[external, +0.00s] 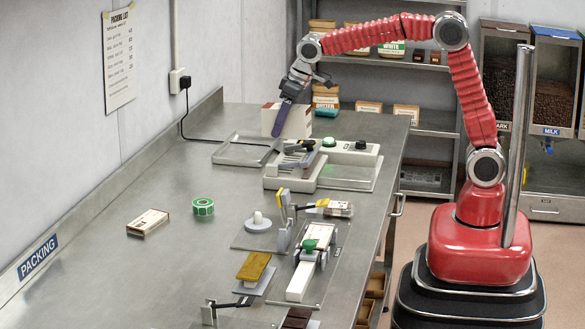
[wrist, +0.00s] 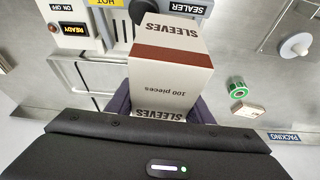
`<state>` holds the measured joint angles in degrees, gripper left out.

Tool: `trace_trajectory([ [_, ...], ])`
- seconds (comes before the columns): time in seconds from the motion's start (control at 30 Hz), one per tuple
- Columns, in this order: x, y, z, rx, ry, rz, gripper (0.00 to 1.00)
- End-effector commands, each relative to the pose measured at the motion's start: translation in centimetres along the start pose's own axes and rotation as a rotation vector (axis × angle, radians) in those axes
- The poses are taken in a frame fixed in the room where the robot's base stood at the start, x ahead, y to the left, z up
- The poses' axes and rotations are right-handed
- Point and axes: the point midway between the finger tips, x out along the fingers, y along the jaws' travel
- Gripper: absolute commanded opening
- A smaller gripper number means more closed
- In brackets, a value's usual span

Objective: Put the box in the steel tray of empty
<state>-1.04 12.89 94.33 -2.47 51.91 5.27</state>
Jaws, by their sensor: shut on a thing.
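A white cardboard box with a brown-red band (external: 270,121), marked SLEEVES and 100 pieces, is between the purple fingers of my gripper (external: 281,130) at the far end of the bench. In the wrist view the box (wrist: 170,85) fills the middle, with a finger on each side. My gripper is shut on it. I cannot tell whether the box touches the bench. A shallow, empty steel tray (external: 222,162) lies on the bench, just in front and to the left of the box.
The sealer (external: 288,185) with its control panel stands right of the tray. A cable runs from the wall socket (external: 180,81) toward it. A green tape roll (external: 203,207) and a small carton (external: 148,224) lie nearer. Shelves with bags stand behind. The left middle bench is mostly clear.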

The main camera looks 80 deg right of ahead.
Motion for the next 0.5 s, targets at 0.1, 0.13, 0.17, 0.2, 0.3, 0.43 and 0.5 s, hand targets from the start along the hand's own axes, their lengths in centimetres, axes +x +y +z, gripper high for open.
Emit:
trace_trajectory([
  [0.1, 0.8, 2.2, -2.4, 0.001, 0.000, -0.001, 0.12],
  [0.13, 1.1, 2.8, -2.9, 0.000, 0.000, -0.002, 0.12],
  [0.17, 1.2, 3.4, -3.4, -0.001, 0.001, -0.002, 0.12],
  [0.2, 1.5, 4.1, -4.1, -0.002, 0.001, -0.003, 0.12],
  [0.3, 2.2, 6.1, -5.7, -0.006, 0.002, -0.006, 0.12],
  [0.43, 3.1, 8.8, -7.6, -0.012, 0.004, -0.010, 0.12],
  [0.5, 3.6, 10.4, -8.6, -0.015, 0.007, -0.012, 0.12],
])
